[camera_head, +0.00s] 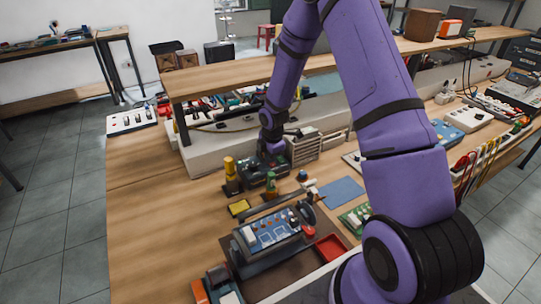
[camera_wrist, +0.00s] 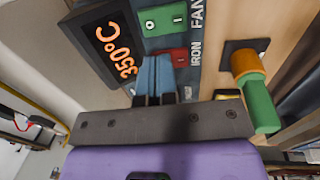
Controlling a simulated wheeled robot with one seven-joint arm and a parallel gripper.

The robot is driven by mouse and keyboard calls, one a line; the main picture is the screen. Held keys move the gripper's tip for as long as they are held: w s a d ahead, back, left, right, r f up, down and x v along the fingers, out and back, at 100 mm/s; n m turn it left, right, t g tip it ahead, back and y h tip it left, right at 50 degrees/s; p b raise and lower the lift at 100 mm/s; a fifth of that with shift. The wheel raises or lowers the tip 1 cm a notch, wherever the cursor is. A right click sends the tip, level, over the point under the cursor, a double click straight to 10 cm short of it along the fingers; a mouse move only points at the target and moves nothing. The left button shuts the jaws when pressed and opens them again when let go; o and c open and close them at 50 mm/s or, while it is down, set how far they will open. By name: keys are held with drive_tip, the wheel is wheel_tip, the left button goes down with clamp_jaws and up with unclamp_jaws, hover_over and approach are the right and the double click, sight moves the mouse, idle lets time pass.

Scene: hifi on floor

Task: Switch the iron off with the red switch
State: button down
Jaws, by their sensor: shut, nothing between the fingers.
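The soldering station is a dark box (camera_head: 262,172) on the bench, partly behind my gripper in the head view. In the wrist view its grey-blue front (camera_wrist: 195,45) shows a display (camera_wrist: 118,48) reading 350°C in orange. A green switch (camera_wrist: 163,19) sits beside the label FAN. The red switch (camera_wrist: 179,57) sits beside the label IRON and is partly hidden by my fingers. My gripper (camera_wrist: 157,60) is shut and empty, its blue fingertips right at the red switch. I cannot tell whether they touch it. In the head view my gripper (camera_head: 270,155) reaches down at the station.
A circuit-board fixture (camera_head: 270,235) and red tray (camera_head: 331,247) lie nearer. A raised shelf (camera_head: 215,82) stands behind. The bench's left part is clear.

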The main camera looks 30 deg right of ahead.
drive_tip(key=shift+f, duration=0.2)
drive_tip(key=shift+s, duration=0.2)
drive_tip(key=shift+s, duration=0.6)
drive_tip(key=shift+r, duration=0.1)
drive_tip(key=shift+r, duration=0.1)
